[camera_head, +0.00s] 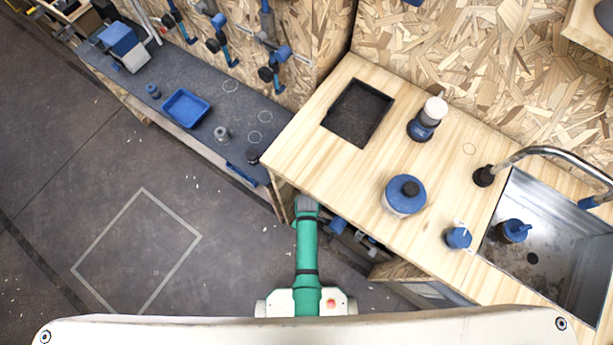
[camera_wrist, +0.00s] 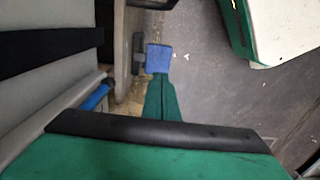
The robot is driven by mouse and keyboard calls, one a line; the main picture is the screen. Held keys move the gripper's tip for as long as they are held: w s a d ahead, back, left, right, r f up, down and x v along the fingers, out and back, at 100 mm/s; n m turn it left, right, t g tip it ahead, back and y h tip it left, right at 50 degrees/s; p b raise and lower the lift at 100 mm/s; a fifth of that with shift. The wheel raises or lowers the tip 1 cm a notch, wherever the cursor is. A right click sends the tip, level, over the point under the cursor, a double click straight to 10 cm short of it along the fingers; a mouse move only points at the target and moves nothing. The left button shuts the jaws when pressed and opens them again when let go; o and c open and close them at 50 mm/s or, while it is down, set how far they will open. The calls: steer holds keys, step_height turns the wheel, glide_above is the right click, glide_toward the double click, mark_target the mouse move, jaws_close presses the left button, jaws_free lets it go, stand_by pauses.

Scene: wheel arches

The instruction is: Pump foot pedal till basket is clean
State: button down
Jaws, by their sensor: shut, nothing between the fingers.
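In the wrist view, my gripper (camera_wrist: 159,80) shows as two green fingers pressed together, with nothing between them. Their tips reach the lower edge of a blue pad (camera_wrist: 159,57), which looks like the foot pedal. I cannot tell whether they touch it. A dark grey bracket sits beside the pad. In the head view, my green arm reaches down beside the wooden counter, and its fingers cannot be made out. The metal sink (camera_head: 562,262) is at the right and holds a blue-topped dark item (camera_head: 513,230). I cannot tell whether that is the basket.
The wooden counter (camera_head: 330,100) holds a black tray (camera_head: 358,112), a blue-and-white bottle (camera_head: 427,120) and a round blue-lidded tub (camera_head: 405,194). A grey bench (camera_head: 230,105) with a blue tray (camera_head: 186,107) stands at the left. The floor at the left is open.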

step_height(320, 180, down, 14)
steer(key=shift+r, duration=0.1)
stand_by(0.7)
stand_by(0.4)
